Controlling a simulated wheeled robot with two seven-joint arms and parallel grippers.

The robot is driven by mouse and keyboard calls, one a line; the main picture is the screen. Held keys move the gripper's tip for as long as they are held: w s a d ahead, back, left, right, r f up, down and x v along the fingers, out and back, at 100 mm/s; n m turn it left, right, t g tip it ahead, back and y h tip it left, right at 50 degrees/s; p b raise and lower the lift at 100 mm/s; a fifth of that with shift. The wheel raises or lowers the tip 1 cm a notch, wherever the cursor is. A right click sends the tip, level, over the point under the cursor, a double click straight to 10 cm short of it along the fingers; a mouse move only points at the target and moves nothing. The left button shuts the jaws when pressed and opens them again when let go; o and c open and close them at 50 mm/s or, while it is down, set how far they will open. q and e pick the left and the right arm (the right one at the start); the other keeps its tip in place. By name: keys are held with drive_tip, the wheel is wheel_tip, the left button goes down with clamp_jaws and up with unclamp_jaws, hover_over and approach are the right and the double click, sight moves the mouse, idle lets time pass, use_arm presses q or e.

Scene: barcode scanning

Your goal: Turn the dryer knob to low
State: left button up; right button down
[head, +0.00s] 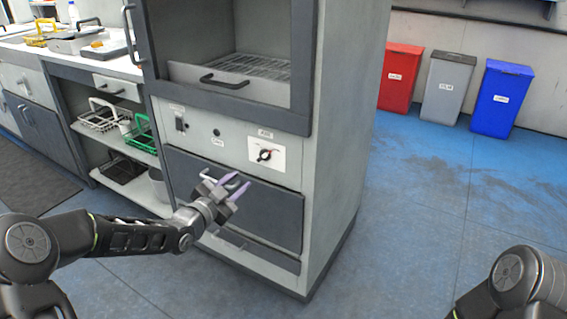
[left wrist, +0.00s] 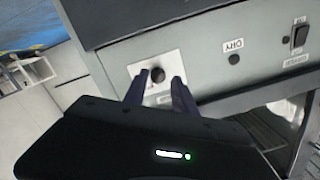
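The dryer knob (head: 264,155) is a small dark knob on a white plate at the right of the grey cabinet's control panel. It also shows in the left wrist view (left wrist: 157,75), upside down, between and beyond my finger tips. My left gripper (head: 225,185) is open, with purple fingers, in front of the dark drawer front, below and left of the knob in the head view. It appears apart from the knob and holds nothing. My right gripper is not in view; only part of my right arm shows at the lower right.
The panel also has a dark switch (head: 180,121) and a round button (head: 216,132). Above is an open chamber with a wire rack (head: 250,66). Dish racks (head: 98,116) stand on shelves at left. Red, grey and blue bins (head: 503,98) stand at the back right; the floor between is clear.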

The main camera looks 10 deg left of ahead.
sight(261, 159)
use_arm(q)
drive_tip(key=r+m, duration=0.1)
drive_tip(key=d+m, duration=0.1)
drive_tip(key=r+m+h, duration=0.1)
drive_tip(key=shift+w+d+r+t, duration=0.2)
drive_tip(key=shift+w+r+t, duration=0.05)
drive_tip(key=shift+r+t, duration=0.1)
drive_tip(key=b+x, duration=0.1)
drive_tip(key=x, duration=0.7)
drive_tip(key=shift+c, duration=0.3)
drive_tip(key=shift+s+f, duration=0.1)
clamp_jaws()
